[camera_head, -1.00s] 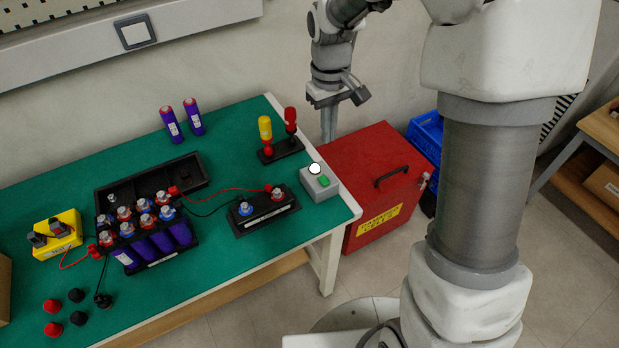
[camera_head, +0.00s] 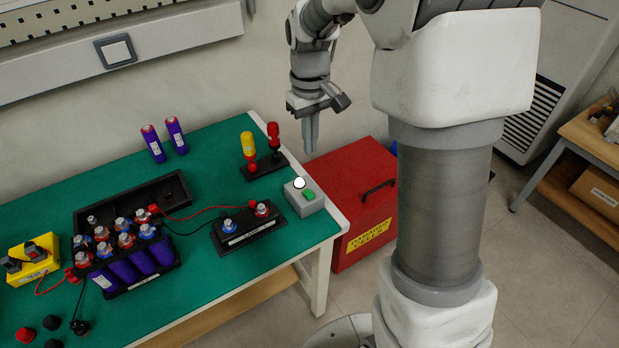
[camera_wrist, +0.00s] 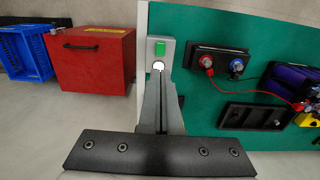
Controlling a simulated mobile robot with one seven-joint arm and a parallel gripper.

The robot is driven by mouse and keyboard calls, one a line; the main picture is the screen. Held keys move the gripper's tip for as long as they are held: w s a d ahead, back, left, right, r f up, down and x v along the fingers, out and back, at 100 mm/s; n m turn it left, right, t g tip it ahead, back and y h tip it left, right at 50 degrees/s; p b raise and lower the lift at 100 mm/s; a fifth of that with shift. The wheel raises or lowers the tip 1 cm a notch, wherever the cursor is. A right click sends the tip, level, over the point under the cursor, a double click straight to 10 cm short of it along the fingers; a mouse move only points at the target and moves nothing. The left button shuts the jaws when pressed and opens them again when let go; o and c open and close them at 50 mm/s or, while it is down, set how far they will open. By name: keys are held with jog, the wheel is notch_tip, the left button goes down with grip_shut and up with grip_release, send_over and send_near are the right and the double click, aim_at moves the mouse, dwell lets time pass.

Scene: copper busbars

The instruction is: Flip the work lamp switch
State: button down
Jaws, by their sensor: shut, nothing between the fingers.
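A switch with a white rocker plate in a dark grey frame (camera_head: 116,50) is set in the wall rail at the upper left of the head view. A small grey box (camera_head: 307,204) with a green button and a round white knob sits on the table's right corner. No lettering on either is readable. My gripper (camera_head: 311,148) points down, shut and empty, above and behind the grey box in the head view. In the wrist view its fingertips (camera_wrist: 160,72) overlap the lower end of the box (camera_wrist: 168,46); whether they touch it cannot be told.
The green table (camera_head: 215,150) holds a screwdriver stand (camera_head: 263,165), a black terminal block (camera_head: 244,235), a battery tray (camera_head: 150,270), two purple cells (camera_head: 153,145) and a yellow meter (camera_head: 30,262). A red chest (camera_head: 350,170) stands right of the table.

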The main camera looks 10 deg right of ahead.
aim_at(310, 195)
notch_tip(310, 195, down, 14)
jog(key=b, duration=0.3)
dwell(0.3)
